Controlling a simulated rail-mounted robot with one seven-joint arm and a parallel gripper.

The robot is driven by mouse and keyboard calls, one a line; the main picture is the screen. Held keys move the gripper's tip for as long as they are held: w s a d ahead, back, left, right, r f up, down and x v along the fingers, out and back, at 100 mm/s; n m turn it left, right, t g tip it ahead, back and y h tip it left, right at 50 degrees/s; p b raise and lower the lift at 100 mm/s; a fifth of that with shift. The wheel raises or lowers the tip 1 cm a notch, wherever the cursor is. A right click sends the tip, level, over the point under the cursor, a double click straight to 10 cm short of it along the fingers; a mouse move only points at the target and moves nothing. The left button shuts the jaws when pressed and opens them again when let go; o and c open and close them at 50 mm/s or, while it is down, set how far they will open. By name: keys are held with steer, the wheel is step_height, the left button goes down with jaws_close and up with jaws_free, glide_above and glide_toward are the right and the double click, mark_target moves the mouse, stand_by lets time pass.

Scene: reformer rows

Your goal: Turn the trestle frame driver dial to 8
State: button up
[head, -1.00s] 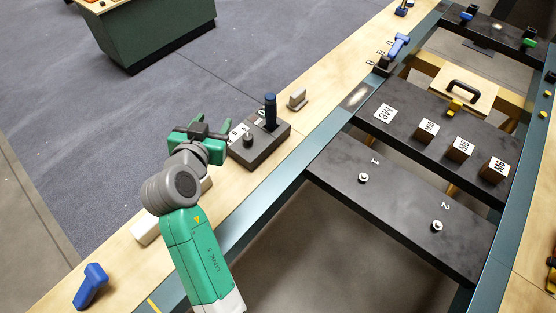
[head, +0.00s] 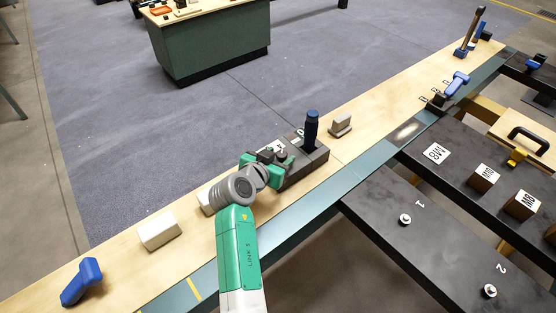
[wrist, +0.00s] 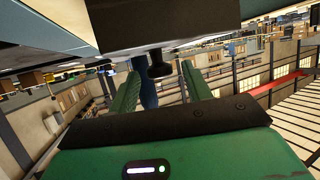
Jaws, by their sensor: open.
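The dark driver block (head: 305,166) stands on the wooden rail top, with a blue-handled driver (head: 311,130) upright in it. My gripper (head: 280,161) is at the block's near left side and covers much of it in the head view. In the wrist view the block's dark body (wrist: 165,22) fills the top, and a small black dial knob (wrist: 158,66) juts from it. The knob lies between my two green open fingers (wrist: 160,85), with gaps on both sides. The blue handle (wrist: 147,92) shows behind it. The dial's numbers and setting cannot be read.
Pale blocks stand on the wooden top on both sides, one at left (head: 160,231) and one beyond the driver (head: 341,125). A blue tool (head: 81,283) lies at the near left. Dark panels (head: 420,225) with pegs and labelled cubes lie at the right.

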steer(key=c, duration=0.9)
steer(key=shift+c, duration=0.2)
